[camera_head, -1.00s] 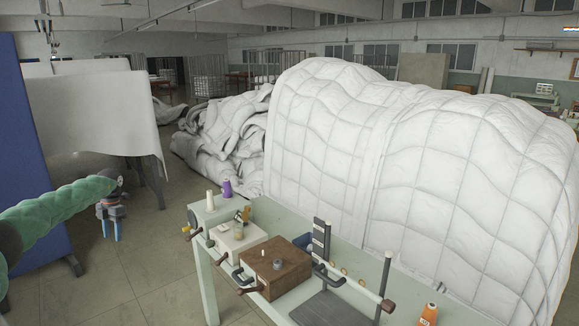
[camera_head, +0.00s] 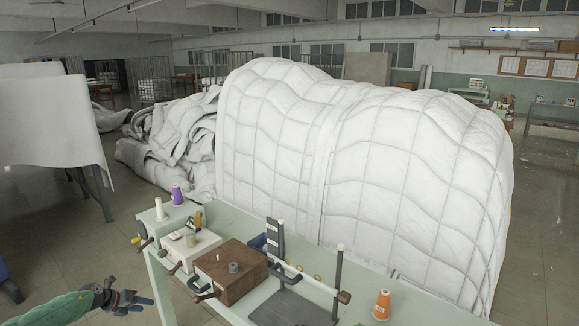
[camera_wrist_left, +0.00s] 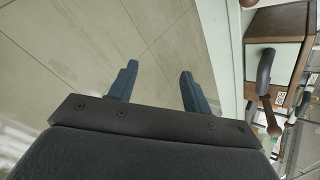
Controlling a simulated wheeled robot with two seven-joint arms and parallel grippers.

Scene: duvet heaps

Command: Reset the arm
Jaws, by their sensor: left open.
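My left gripper (camera_head: 133,301) is at the lower left of the head view, beside the left end of the pale green table (camera_head: 160,288) and apart from it. My green-sleeved left arm comes in from the bottom left. In the left wrist view the two blue fingers (camera_wrist_left: 158,88) are spread apart with nothing between them, over bare tiled floor. My right gripper is not in view.
On the table stand a brown wooden box (camera_head: 232,272), a white box (camera_head: 188,246), a dark upright stand (camera_head: 275,245) and thread spools, one orange (camera_head: 382,304). A large white quilted duvet heap (camera_head: 360,160) rises behind.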

